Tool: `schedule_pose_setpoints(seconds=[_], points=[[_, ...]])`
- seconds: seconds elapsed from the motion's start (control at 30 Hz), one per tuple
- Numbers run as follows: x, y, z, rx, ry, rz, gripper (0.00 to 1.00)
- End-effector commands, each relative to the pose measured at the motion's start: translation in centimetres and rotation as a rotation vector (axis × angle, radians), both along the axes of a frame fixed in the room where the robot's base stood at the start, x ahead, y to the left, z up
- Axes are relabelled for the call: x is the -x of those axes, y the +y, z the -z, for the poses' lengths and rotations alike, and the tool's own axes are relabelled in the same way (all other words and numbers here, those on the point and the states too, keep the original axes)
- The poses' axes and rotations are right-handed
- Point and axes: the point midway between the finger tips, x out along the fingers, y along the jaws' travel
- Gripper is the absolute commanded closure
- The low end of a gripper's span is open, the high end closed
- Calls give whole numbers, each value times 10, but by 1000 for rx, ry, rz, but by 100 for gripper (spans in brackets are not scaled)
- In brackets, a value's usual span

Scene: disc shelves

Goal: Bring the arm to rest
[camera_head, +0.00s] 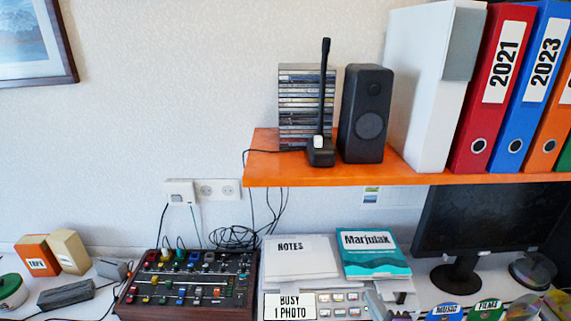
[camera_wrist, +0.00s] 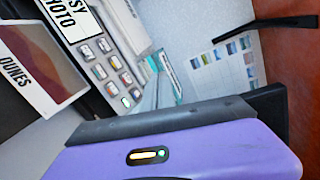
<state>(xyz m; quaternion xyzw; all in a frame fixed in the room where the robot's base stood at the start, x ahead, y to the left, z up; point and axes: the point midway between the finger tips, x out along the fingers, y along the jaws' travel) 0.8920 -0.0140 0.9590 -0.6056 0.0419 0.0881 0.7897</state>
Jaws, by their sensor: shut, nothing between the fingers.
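My gripper (camera_wrist: 165,118) fills the lower part of the wrist view, with a purple housing and a dark grey bar across its front. It is shut and holds nothing. It is tilted over the desk, with a keypad device (camera_wrist: 112,75) beyond it. In the head view a small grey shape shows at the bottom edge beside the white keypad device (camera_head: 338,305); I cannot tell whether it is part of my arm.
An orange shelf (camera_head: 300,172) holds a disc stack (camera_head: 299,110), a speaker (camera_head: 365,115) and binders (camera_head: 490,90). Small boxes (camera_head: 38,256) stand left.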

Motion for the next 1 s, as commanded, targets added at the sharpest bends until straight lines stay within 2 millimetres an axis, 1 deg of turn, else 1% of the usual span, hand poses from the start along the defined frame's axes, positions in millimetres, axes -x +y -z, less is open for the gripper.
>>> schedule_pose_setpoints(seconds=[0.03, 0.07, 0.17, 0.2, 0.27, 0.3, 0.37, 0.4, 0.47, 0.5, 0.57, 0.6, 0.8, 0.87, 0.9, 1.0], points=[[7, -2, -8, 102, -34, -3, 100], [13, -4, -11, 172, -53, -4, 100], [39, -9, -20, 416, -106, -6, 100], [54, -11, -22, 521, -123, -7, 100], [78, -12, -24, 675, -145, -9, 100], [94, -13, -25, 775, -155, -12, 100], [119, -14, -28, 917, -169, -17, 100], [136, -14, -29, 1007, -174, -22, 100], [161, -13, -32, 1134, -182, -30, 100], [178, -12, -34, 1213, -184, -38, 100], [202, -10, -38, 1324, -187, -50, 100], [218, -9, -41, 1392, -188, -59, 100], [293, 0, -58, 1672, -178, -117, 100], [314, 3, -63, 1733, -171, -140, 100], [327, 6, -66, 1767, -164, -157, 100], [358, 10, -73, 1818, -140, -202, 100]])
